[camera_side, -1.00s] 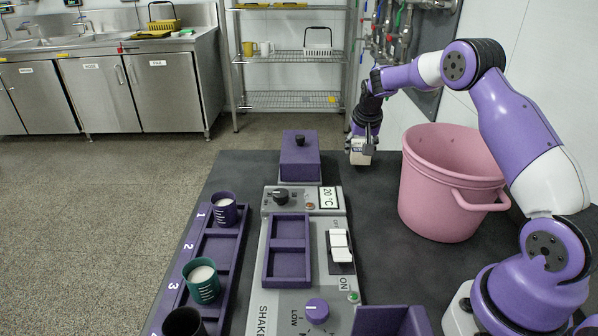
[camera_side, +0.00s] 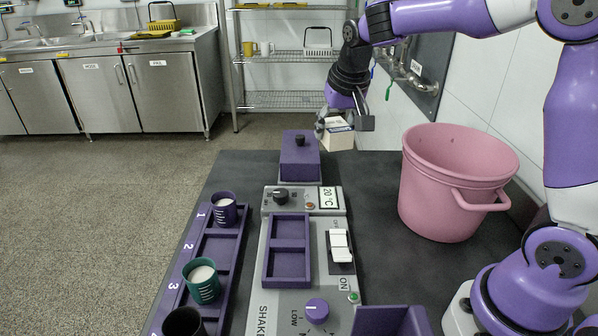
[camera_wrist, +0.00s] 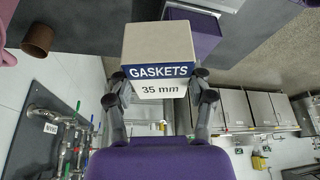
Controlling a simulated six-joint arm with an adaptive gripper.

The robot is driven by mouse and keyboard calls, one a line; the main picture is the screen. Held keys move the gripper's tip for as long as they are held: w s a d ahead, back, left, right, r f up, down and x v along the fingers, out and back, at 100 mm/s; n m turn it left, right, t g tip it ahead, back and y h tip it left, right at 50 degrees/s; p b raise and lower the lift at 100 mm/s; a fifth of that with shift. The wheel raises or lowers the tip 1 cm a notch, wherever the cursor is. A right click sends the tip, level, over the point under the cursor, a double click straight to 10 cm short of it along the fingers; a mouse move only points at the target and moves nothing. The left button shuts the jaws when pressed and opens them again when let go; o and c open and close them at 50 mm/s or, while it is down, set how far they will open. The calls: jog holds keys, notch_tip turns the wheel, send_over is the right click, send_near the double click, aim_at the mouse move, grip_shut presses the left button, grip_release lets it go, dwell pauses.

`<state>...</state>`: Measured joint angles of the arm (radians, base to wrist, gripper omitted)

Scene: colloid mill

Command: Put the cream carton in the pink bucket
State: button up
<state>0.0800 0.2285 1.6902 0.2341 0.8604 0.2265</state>
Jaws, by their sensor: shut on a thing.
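The cream carton (camera_side: 338,141) is between the fingers of my gripper (camera_side: 344,124), which is shut on it. It is held up in the air near the far edge of the table, beyond the purple lidded box. In the wrist view the carton (camera_wrist: 158,45) has a blue band reading "GASKETS" and "35 mm" below, with a finger (camera_wrist: 160,84) on each side. The pink bucket (camera_side: 448,195) stands upright on the right of the table, to the right of and nearer than the carton. Its inner floor is hidden. A pink edge shows at the wrist view's top left.
The purple lidded box (camera_side: 300,160) and the grey shaker (camera_side: 342,290) stand mid-table. A purple rack (camera_side: 222,245) with cups is at the left. Pipes and valves (camera_side: 410,70) are on the wall behind the bucket. Dark table (camera_side: 375,215) is bare between shaker and bucket.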

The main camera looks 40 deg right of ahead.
jog(key=s+a+r+n+y, duration=0.1)
jog(key=s+a+r+n, duration=0.2)
jog(key=s, duration=0.4)
jog(key=s+d+r+m+g+h, duration=0.25)
jog(key=s+d+m+g, duration=0.45)
jog(key=m, duration=1.3)
jog(key=shift+t+h, duration=0.25)
jog(key=shift+t, duration=0.45)
jog(key=s+d+f, duration=0.1)
jog(key=d+f, duration=0.1)
jog(key=d, duration=0.2)
jog(key=s+d+f, duration=0.2)
jog(key=d+f, duration=0.1)
jog(key=d, duration=0.1)
jog(key=s+d+f, duration=0.2)
jog(key=d, duration=0.2)
jog(key=shift+s+d+f, duration=0.2)
jog(key=shift+s+d, duration=0.05)
jog(key=shift+d, duration=0.1)
jog(key=shift+f, duration=1.95)
jog(key=shift+f, duration=0.15)
jog(key=shift+f, duration=0.4)
jog(key=o, duration=1.1)
jog(key=shift+s+f, duration=0.1)
jog(key=shift+o, duration=0.2)
